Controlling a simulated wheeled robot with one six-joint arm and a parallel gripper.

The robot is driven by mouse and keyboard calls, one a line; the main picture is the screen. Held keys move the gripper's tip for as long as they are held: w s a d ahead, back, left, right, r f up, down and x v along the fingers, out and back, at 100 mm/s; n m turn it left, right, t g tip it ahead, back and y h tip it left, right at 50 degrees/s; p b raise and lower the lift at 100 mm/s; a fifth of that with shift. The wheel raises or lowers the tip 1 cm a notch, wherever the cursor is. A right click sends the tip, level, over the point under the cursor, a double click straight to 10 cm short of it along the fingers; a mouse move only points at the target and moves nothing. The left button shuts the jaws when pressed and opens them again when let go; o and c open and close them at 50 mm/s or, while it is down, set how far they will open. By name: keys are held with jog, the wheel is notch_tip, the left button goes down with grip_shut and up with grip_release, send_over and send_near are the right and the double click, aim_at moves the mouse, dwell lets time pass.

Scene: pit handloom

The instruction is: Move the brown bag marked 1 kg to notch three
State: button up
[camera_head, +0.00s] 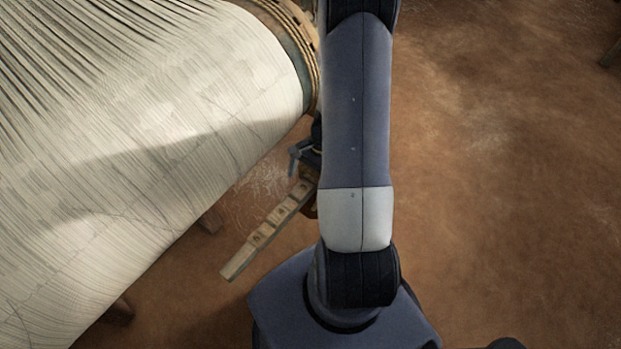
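A pale wooden notched bar (262,236) runs diagonally from the lower left up to my arm, beside the cloth. It has several notches with small dark marks that are too small to read. Part of my gripper (302,153) shows at the left edge of my arm, by the bar's upper end. The arm hides the rest of it, so I cannot tell whether it is open, shut or holding anything. A small brown patch (311,209) shows against the arm beside the bar. I cannot tell whether it is the brown bag. No 1 kg marking is visible.
The loom's wide cream warp (150,140) fills the left side, ending at a wooden beam wound with rope (292,35). The brown earth floor (500,190) at right is mostly clear.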

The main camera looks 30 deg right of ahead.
jog(key=shift+r, duration=0.1)
jog(key=p+v, duration=0.1)
jog(key=v, duration=0.6)
jog(key=shift+d+r, duration=0.1)
jog(key=shift+r, duration=0.05)
jog(key=b+x, duration=0.1)
jog(key=x, duration=0.7)
jog(key=shift+w+d+r+p, duration=0.1)
jog(key=shift+r+p, duration=0.3)
jog(key=shift+r, duration=0.35)
